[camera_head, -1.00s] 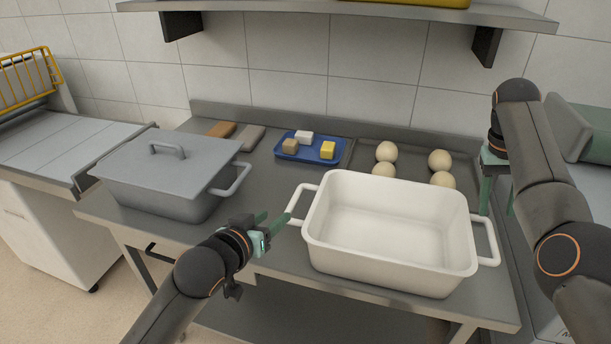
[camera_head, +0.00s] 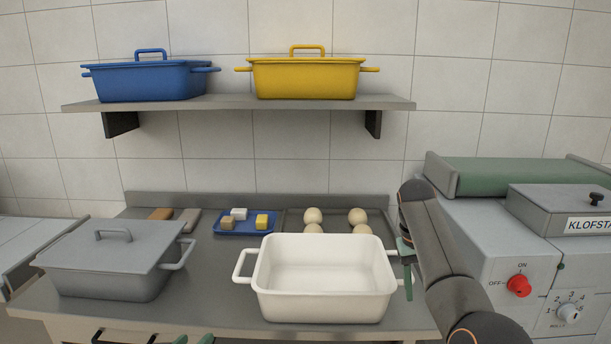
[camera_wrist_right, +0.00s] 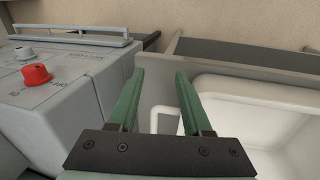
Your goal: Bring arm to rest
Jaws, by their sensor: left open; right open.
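The white pan (camera_head: 322,305) stands open and empty on the steel table. My right gripper (camera_head: 406,272) points down beside the pan's right end. In the right wrist view its two green fingers (camera_wrist_right: 160,80) are apart with nothing clamped. The pan's handle (camera_wrist_right: 158,114) shows between and beyond them; I cannot tell whether they surround it. Only the green fingertips of my left gripper (camera_head: 195,340) show at the bottom edge, apart, in front of the table; the rest is out of view.
A lidded grey pan (camera_head: 110,275) stands at the left. Behind are a blue tray (camera_head: 232,232) with small blocks and several dough balls (camera_head: 357,216). A blue pot (camera_head: 150,80) and yellow pot (camera_head: 306,78) sit on the shelf (camera_head: 240,103). A machine (camera_head: 490,240) stands right.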

